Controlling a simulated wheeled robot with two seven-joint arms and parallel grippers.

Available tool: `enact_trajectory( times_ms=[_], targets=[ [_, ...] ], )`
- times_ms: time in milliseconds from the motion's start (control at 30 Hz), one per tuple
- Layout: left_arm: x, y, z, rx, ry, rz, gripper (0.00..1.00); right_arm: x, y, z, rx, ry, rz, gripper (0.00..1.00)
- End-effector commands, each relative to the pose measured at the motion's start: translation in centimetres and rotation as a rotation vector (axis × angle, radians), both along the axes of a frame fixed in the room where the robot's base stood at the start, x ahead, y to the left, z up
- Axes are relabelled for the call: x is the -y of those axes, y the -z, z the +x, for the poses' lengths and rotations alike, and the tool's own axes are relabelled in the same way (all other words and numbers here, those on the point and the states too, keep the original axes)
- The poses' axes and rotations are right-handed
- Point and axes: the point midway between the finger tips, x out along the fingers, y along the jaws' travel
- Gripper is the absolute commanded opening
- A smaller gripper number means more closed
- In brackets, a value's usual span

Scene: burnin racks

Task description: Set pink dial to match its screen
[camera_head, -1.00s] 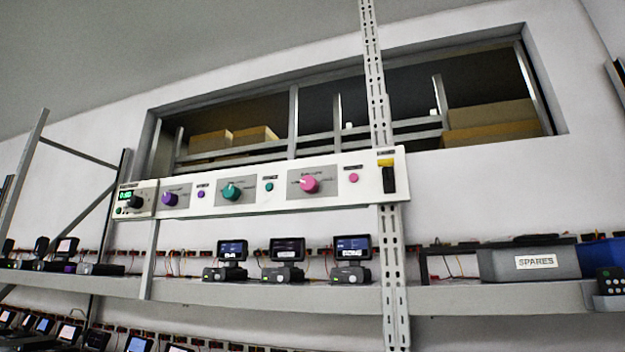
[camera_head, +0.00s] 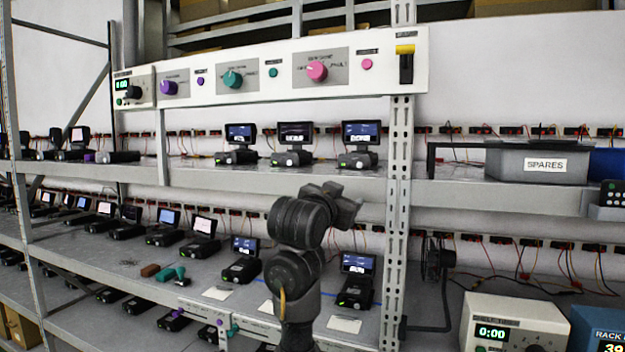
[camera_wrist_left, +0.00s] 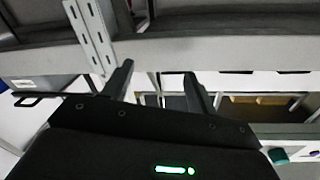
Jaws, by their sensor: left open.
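The pink dial (camera_head: 317,70) sits on a grey plate at the right part of the long white panel (camera_head: 210,91). Three small dark screens stand on the shelf below the panel; the right one (camera_head: 361,132) is nearest below the pink dial, and its text is too small to read. My left gripper (camera_head: 347,205) is in front of the shelves, below the panel and apart from the dial. In the left wrist view its two fingers (camera_wrist_left: 158,74) are spread with nothing between them. My right gripper is not in view.
A teal dial (camera_head: 232,79) and a purple dial (camera_head: 168,88) are left of the pink one; a pink button (camera_head: 367,64) is right of it. A yellow-topped black switch (camera_head: 405,64) and a slotted upright (camera_head: 397,190) stand beyond. A SPARES bin (camera_head: 540,164) is at right.

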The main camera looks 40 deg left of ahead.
Motion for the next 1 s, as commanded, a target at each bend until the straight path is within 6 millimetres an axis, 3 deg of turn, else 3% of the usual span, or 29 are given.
enact_trajectory(
  times_ms=[33, 100, 200, 300, 433, 633, 767, 1000],
  targets=[
    [-0.7, -4.6, -1.2, 0.074, -0.009, 0.002, 0.58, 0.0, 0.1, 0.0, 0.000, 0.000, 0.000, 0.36],
    [-1.7, -9.8, -3.0, 0.158, -0.019, 0.002, 0.58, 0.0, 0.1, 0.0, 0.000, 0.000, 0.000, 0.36],
    [-2.8, -15.6, -5.8, 0.254, -0.030, 0.005, 0.58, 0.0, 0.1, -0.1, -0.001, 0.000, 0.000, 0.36],
    [-3.6, -19.5, -8.2, 0.322, -0.037, 0.004, 0.58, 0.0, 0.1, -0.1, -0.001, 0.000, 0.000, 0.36],
    [-4.2, -22.1, -10.1, 0.370, -0.042, 0.004, 0.58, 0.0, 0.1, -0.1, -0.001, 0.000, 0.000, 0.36],
    [-4.3, -22.9, -10.5, 0.382, -0.043, 0.005, 0.58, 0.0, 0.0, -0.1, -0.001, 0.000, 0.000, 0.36],
    [-4.6, -23.4, -9.6, 0.378, -0.044, 0.004, 0.58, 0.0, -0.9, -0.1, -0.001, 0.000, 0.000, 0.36],
    [-5.7, -25.3, -5.8, 0.376, -0.043, 0.005, 0.58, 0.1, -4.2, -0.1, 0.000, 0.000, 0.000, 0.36]
  ],
)
